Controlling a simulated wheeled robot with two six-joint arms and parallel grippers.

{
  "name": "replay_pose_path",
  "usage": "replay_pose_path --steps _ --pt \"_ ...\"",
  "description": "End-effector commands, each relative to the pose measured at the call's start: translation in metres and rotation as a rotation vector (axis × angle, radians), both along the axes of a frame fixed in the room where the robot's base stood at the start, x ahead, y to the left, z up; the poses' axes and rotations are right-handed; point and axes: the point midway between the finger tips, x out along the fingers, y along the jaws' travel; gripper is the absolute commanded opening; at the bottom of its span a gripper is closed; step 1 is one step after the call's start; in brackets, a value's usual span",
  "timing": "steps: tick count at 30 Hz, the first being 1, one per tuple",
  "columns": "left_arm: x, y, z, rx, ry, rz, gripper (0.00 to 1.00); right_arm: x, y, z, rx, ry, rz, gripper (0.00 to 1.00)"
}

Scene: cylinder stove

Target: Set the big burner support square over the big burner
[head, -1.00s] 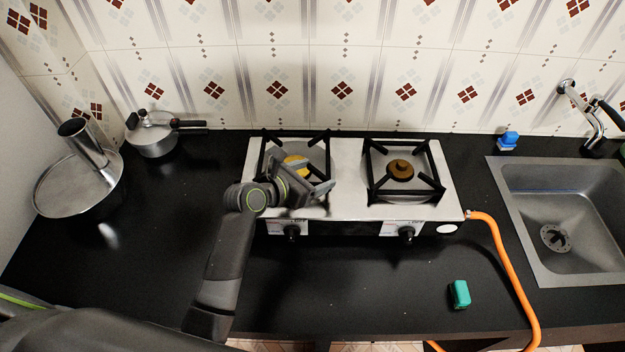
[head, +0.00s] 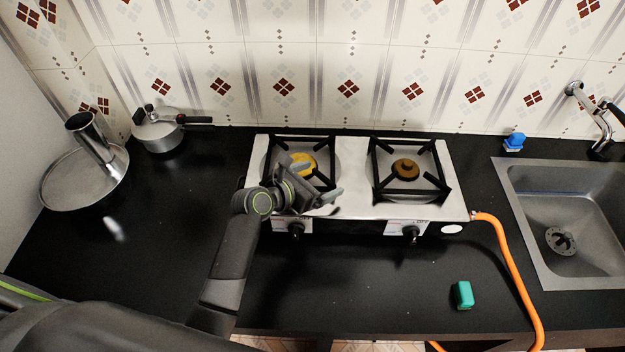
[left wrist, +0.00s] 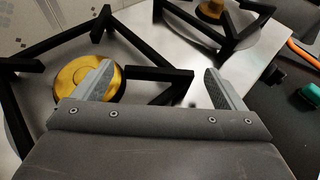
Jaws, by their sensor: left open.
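The big burner (head: 304,162) has a yellow cap and sits on the left side of the stove. It also shows in the left wrist view (left wrist: 84,84). The big burner support (head: 334,158) is a black frame with inward prongs around that burner. My left gripper partly hides its front, so I cannot tell in the head view whether it is square. In the left wrist view a prong of the support (left wrist: 160,74) lies between the open fingers. My left gripper (head: 322,180) is open over the support's front right part and holds nothing visible. My right gripper is not in view.
The small brown burner (head: 405,168) and its black support (head: 375,183) are on the right of the stove (head: 351,190). An orange hose (head: 510,270) runs from its right side. A green block (head: 464,295) lies in front. Pots stand left; a sink is right.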

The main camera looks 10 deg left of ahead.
Motion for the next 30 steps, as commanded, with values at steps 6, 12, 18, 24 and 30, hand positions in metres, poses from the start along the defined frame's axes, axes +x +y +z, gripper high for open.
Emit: replay_pose_path --steps 6,12,18,24,30 --pt "-0.013 0.01 0.008 0.001 -0.001 0.001 0.92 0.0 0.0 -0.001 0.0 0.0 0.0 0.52" --pt "-0.042 0.029 0.022 0.004 -0.003 0.001 0.92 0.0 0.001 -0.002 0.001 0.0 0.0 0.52" --pt "-0.07 0.047 0.036 0.004 -0.001 -0.001 0.92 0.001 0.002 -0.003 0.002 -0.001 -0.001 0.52" --pt "-0.088 0.059 0.046 0.003 -0.001 -0.001 0.92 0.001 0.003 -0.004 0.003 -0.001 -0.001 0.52" --pt "-0.092 0.061 0.049 0.0 -0.001 -0.001 0.92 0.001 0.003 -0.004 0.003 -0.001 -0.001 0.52"
